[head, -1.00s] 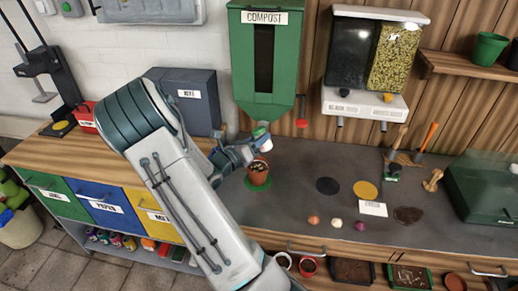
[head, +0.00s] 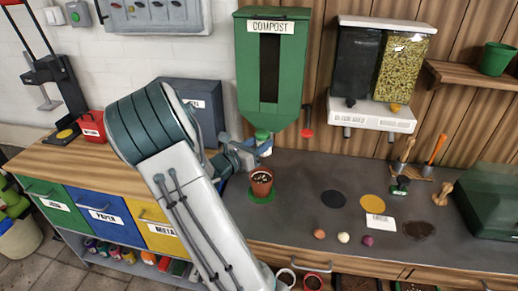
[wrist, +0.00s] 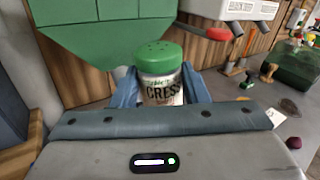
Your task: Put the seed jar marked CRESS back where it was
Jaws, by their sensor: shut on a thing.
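The CRESS seed jar (wrist: 162,90) has a green shaker lid and a pale label, and stands upright between my fingers in the wrist view. My gripper (wrist: 161,98) is shut on it. In the head view the jar (head: 265,150) is small and partly covered by my gripper (head: 258,149). It is held off the bench, above and behind the terracotta pot (head: 261,178), close below the green COMPOST hopper (head: 250,75). The pot stands on a green disc (head: 259,198) and holds dark soil with pale specks.
On the grey bench lie a black disc (head: 333,199), a yellow disc (head: 372,203), a white card (head: 380,221) and several small balls (head: 343,238). Hand tools (head: 428,165) stand at the right, near a green box (head: 490,200). A dispenser (head: 372,117) hangs above.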

